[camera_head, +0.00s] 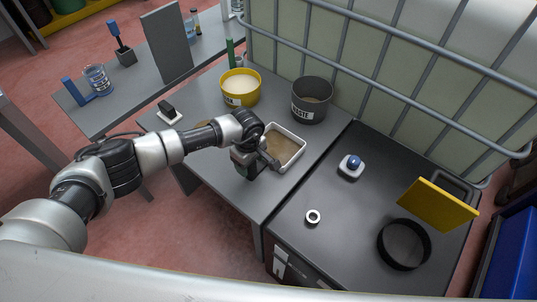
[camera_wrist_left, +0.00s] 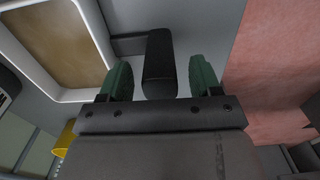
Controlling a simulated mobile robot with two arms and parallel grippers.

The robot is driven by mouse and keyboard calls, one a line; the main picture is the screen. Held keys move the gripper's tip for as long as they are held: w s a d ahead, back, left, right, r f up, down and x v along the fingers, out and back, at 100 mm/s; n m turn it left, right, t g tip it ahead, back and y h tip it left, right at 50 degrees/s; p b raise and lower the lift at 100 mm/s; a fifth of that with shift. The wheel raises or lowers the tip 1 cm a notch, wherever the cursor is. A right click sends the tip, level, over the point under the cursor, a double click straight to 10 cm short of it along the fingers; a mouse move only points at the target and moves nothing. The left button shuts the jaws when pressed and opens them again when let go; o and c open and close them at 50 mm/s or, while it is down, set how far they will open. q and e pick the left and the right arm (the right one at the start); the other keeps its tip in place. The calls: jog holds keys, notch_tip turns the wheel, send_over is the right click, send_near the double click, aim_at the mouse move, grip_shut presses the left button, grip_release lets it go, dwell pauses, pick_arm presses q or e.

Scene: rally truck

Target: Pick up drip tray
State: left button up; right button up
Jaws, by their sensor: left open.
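The drip tray (camera_head: 285,150) is a shallow white-rimmed tray with a brown inside, lying on the grey table. In the left wrist view the tray (camera_wrist_left: 60,45) is at upper left, and its black handle (camera_wrist_left: 159,62) sticks out on a grey bar. My left gripper (camera_head: 262,168) is at the tray's near left side in the head view. It is open, and its green fingertips (camera_wrist_left: 160,82) stand on either side of the handle with a gap on each side. The gripper hides the handle in the head view. My right gripper is not in view.
A yellow tub (camera_head: 240,88) and a dark grey waste bucket (camera_head: 312,100) stand behind the tray. A caged tank (camera_head: 390,75) closes off the back. A black cabinet (camera_head: 340,215) at right carries a ring, a black round pan (camera_head: 404,244) and a yellow plate.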

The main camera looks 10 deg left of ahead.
pick_arm(q)
grip_shut()
jog(key=shift+r, duration=0.1)
jog(key=shift+r, duration=0.1)
dwell(0.4)
